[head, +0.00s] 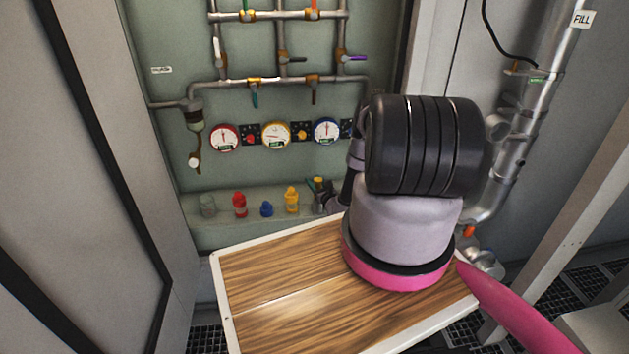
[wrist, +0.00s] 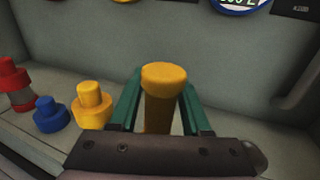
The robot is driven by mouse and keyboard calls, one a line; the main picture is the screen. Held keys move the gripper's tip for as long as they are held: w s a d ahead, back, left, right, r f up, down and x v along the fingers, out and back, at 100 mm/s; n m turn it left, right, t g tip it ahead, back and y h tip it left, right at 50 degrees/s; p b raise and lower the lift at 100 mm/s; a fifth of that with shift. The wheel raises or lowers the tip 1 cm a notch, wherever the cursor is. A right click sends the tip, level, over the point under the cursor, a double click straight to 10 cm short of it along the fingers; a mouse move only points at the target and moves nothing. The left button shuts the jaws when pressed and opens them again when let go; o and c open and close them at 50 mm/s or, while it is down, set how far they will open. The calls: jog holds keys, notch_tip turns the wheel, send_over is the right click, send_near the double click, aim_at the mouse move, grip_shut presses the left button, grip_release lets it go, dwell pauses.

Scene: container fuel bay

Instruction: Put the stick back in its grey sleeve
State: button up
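A yellow-orange upright stick (wrist: 164,78) with a wider round top stands between the two green fingers of my gripper (wrist: 163,103) in the wrist view. A finger is close along each side of it; whether they press on it I cannot tell. In the head view, the stick's yellow top (head: 318,182) and my gripper (head: 315,187) show small at the right end of the shelf, partly behind my arm. The stick's lower part is hidden by the gripper's palm. I cannot make out a grey sleeve with certainty.
The shelf (head: 222,235) carries a grey fitting (head: 207,205), a red one (head: 240,205), a blue one (head: 267,209) and a yellow one (head: 291,199), left of my gripper. Gauges (head: 276,135) and pipes with valves line the wall above. A wooden-topped surface (head: 285,300) is in front.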

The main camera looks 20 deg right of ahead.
jog(key=shift+o, duration=0.6)
